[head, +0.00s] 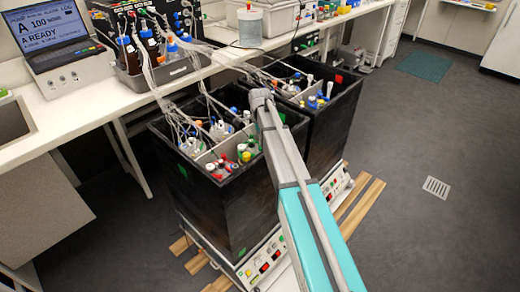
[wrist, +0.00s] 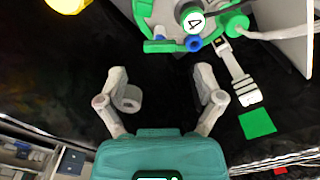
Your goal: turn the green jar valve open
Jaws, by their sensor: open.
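The left black box (head: 205,215) and right black box (head: 335,120) hold several capped jars and tubes. A light divider (wrist: 285,30) stands right of the jar. A yellow cap (wrist: 68,4) is at upper left.

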